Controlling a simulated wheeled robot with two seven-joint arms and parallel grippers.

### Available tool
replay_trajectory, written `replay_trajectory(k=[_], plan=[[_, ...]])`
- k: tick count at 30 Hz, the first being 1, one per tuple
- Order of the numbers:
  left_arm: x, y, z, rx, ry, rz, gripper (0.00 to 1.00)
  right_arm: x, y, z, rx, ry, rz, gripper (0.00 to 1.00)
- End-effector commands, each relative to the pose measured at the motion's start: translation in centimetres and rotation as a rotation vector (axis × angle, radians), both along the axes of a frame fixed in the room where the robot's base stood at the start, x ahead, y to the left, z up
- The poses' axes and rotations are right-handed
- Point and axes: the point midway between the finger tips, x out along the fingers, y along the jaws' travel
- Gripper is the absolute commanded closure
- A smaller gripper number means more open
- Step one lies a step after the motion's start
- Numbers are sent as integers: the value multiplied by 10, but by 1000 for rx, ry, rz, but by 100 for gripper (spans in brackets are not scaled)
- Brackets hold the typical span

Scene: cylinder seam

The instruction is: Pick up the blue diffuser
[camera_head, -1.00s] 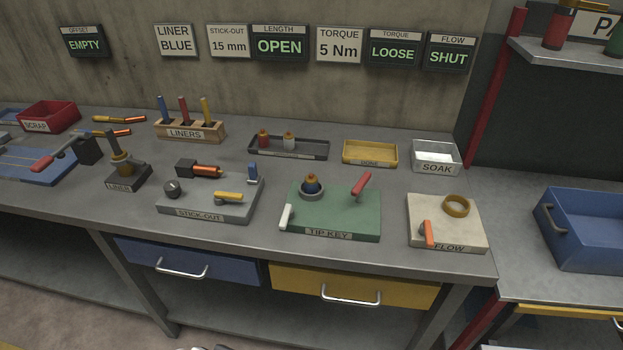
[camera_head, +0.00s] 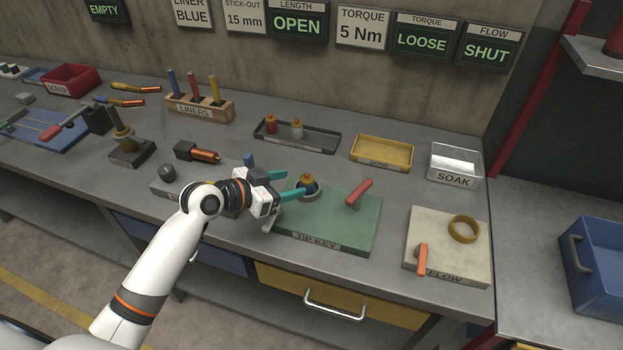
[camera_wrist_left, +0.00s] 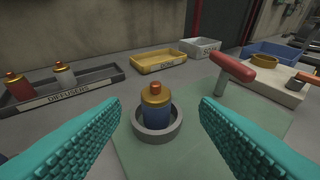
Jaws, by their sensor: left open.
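The blue diffuser (camera_head: 308,184), with a gold collar and copper tip, stands upright in a grey ring on the green tip key board (camera_head: 340,222). In the left wrist view the blue diffuser (camera_wrist_left: 155,108) sits ahead, between the fingers in the picture, with its grey ring (camera_wrist_left: 157,134) around its base. My left gripper (camera_head: 292,186) is open, its teal fingers pointing right toward the diffuser. It also shows in the left wrist view (camera_wrist_left: 160,125), with nothing held. I cannot tell exactly how far the fingertips are from the diffuser. My right gripper is not in view.
A red-handled key (camera_head: 359,193) stands on the board right of the diffuser. The diffusers tray (camera_head: 325,146) holds a red and a white one behind. A yellow tray (camera_head: 382,165), a soak tray (camera_head: 455,179) and the flow board (camera_head: 450,268) lie to the right.

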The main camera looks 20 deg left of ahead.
Motion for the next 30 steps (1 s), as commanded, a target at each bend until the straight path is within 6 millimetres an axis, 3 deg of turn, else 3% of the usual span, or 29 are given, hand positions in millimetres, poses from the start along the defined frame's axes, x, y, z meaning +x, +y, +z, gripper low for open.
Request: replay_trajectory(k=[3, 6, 16, 22, 30], plan=[[16, -12, -5, -4, 2, 1, 44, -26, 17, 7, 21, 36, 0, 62], [22, -17, -10, -2, 1, 0, 44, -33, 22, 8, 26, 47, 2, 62], [49, -31, -21, -3, 3, 0, 44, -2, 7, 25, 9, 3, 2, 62], [65, -41, -31, -1, 2, 0, 44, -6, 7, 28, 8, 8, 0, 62], [67, -42, -33, 2, 1, 0, 44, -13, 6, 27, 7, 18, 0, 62]])
